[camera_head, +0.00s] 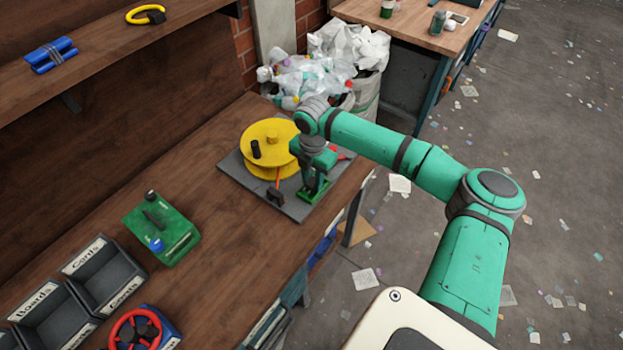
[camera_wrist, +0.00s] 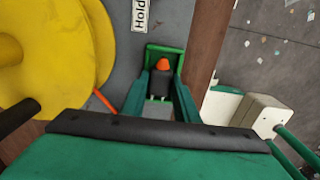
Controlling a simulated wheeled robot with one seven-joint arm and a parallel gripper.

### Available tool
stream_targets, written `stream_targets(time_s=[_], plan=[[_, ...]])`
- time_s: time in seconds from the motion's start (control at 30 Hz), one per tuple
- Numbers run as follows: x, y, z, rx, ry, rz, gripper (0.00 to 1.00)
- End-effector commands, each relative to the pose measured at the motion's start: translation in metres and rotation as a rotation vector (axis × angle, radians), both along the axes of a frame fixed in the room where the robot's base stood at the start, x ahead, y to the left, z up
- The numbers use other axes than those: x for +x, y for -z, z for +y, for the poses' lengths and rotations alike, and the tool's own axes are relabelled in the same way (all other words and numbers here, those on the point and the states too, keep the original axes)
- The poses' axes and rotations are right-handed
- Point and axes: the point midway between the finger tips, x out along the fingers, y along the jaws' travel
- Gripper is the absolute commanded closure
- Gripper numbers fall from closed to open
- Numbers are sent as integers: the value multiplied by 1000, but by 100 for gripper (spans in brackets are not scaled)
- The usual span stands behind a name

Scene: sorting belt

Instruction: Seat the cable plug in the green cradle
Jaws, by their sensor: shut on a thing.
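The cable plug (camera_wrist: 160,80) is a dark block with an orange end, held between my gripper's fingers in the wrist view. My gripper (camera_wrist: 160,97) is shut on it and points down over the green cradle (camera_wrist: 166,47). The cradle's green rim shows around the plug's far end. I cannot tell whether the plug rests on the cradle floor or is slightly above it. In the head view my gripper (camera_head: 313,184) hides the plug and covers part of the cradle (camera_head: 322,192), at the board's front corner.
A yellow cable reel (camera_head: 262,166) stands on the grey board (camera_head: 238,172), left of my gripper. An orange cable (camera_wrist: 104,100) and a small black block (camera_head: 275,196) are near it. The bench edge is close on the right.

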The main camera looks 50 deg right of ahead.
Motion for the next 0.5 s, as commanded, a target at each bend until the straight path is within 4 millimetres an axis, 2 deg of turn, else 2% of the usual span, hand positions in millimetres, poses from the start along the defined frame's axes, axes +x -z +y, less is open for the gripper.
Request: stream_targets(time_s=[0.03, 0.33, 0.37, 0.43, 0.5], plan=[[-1, 8, 2, 4, -1, 2, 99], [-2, 13, 1, 5, 2, 2, 99], [-1, 13, 1, 5, 2, 2, 68], [-1, 13, 1, 4, 2, 3, 51], [-2, 13, 1, 3, 2, 5, 51]])
